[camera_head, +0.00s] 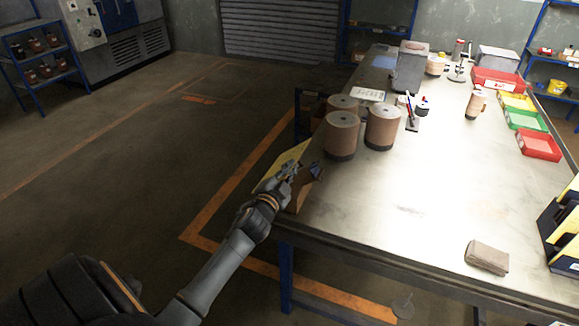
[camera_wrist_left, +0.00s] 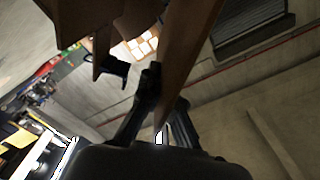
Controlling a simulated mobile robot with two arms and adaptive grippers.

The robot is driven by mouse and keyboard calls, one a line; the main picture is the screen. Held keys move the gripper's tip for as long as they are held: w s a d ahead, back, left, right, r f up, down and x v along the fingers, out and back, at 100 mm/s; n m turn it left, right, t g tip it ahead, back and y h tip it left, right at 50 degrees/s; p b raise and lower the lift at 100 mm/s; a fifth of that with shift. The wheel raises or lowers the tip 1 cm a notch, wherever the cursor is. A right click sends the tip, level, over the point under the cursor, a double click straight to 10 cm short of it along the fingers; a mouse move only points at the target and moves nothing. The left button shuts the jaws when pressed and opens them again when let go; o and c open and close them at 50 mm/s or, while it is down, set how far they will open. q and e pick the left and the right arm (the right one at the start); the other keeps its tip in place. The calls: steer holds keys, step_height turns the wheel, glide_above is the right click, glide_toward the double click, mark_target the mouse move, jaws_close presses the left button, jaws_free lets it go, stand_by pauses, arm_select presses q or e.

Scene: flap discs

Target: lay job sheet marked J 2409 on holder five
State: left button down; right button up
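A plain yellowish sheet (camera_head: 284,162) stands at the near left corner of the workbench, partly behind my left gripper (camera_head: 289,170). No marking on it is readable. In the left wrist view, a thin brown panel (camera_wrist_left: 188,45), apparently this sheet, fills the gap between the two fingers (camera_wrist_left: 166,88), and the gripper looks shut on it. A brown box-like holder (camera_head: 304,193) is just right of the gripper at the table edge. A pale lettered plate (camera_head: 368,94) lies farther back. I cannot tell which holder is five. My right gripper is out of view.
Three brown cylinders (camera_head: 342,135) stand behind the gripper on the workbench (camera_head: 420,215). Coloured bins (camera_head: 539,145) line the right side. A brown folded pad (camera_head: 487,257) lies near the front edge. The table's middle is clear.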

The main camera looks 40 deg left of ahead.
arm_select(q)
steer(key=shift+w+d+f+b, duration=0.2)
steer(key=shift+d+f+b, duration=0.3)
steer(key=shift+f, duration=0.1)
steer(key=shift+w+d+f+b, duration=0.2)
steer(key=shift+d+f+b, duration=0.15)
steer(key=shift+f+b, duration=0.2)
steer(key=shift+w+d+f+b, duration=0.2)
steer(key=shift+d+f+b, duration=0.7)
steer(key=shift+f+b, duration=0.05)
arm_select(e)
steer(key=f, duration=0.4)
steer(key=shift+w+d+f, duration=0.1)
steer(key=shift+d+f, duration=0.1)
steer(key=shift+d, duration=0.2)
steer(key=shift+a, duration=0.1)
arm_select(q)
steer(key=shift+d+f, duration=0.15)
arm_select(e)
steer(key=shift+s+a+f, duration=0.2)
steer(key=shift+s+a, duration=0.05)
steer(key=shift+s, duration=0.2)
arm_select(q)
steer(key=c, duration=1.4)
jaws_free()
steer(key=shift+c, duration=0.2)
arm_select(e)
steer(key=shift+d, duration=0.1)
